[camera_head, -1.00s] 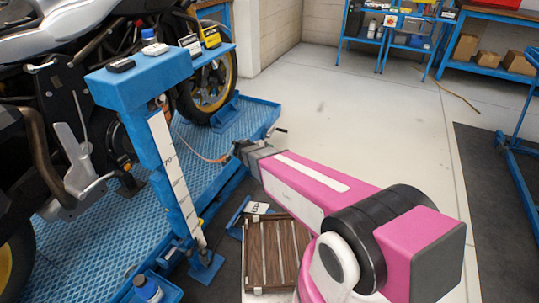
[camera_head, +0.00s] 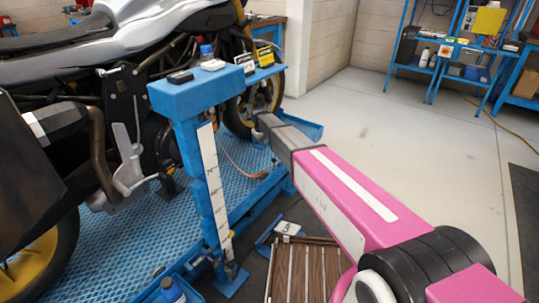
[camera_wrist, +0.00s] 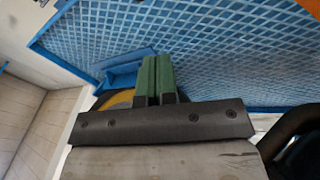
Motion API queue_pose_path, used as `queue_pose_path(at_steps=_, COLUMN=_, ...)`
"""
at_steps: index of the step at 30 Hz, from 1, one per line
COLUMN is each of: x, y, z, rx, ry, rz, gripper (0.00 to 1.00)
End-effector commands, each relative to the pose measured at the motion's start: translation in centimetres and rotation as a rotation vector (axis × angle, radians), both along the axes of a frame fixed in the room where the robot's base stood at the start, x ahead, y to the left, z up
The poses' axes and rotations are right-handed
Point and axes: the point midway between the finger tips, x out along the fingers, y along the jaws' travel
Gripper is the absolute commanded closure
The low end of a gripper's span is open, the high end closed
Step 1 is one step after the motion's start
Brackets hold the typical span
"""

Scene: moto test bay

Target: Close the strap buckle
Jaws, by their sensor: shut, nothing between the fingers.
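A thin orange strap (camera_head: 238,168) hangs in a curve behind the post of the blue stand, above the blue lift platform. I cannot make out its buckle in either current view. My gripper (camera_head: 262,124) is at the far end of the pink arm, near the motorcycle's front wheel, and looks small and dark there. In the wrist view its two green fingers (camera_wrist: 157,78) are pressed together with nothing between them. They point toward the blue mesh platform (camera_wrist: 215,50), with a piece of the yellow wheel rim (camera_wrist: 118,100) behind them.
The motorcycle (camera_head: 100,60) stands on the platform at left. The blue stand (camera_head: 205,95) carries several small items and has a scale on its post. A slatted wooden crate (camera_head: 300,268) is on the floor beside the platform. Open floor (camera_head: 400,150) lies to the right.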

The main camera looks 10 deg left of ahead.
Motion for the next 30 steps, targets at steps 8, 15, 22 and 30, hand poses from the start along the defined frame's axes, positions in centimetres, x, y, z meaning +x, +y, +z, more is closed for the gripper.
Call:
queue_pose_path(at_steps=8, x=1.0, y=0.0, z=-3.1, rx=0.003, ry=0.003, rz=-0.002, gripper=1.0)
queue_pose_path(at_steps=15, x=2.2, y=-0.3, z=-7.5, rx=0.003, ry=0.002, rz=-0.001, gripper=1.0)
queue_pose_path(at_steps=22, x=3.1, y=-1.5, z=-10.8, rx=0.002, ry=0.001, rz=-0.003, gripper=1.0)
queue_pose_path(at_steps=30, x=3.5, y=-3.0, z=-12.3, rx=0.002, ry=0.001, rz=-0.001, gripper=1.0)
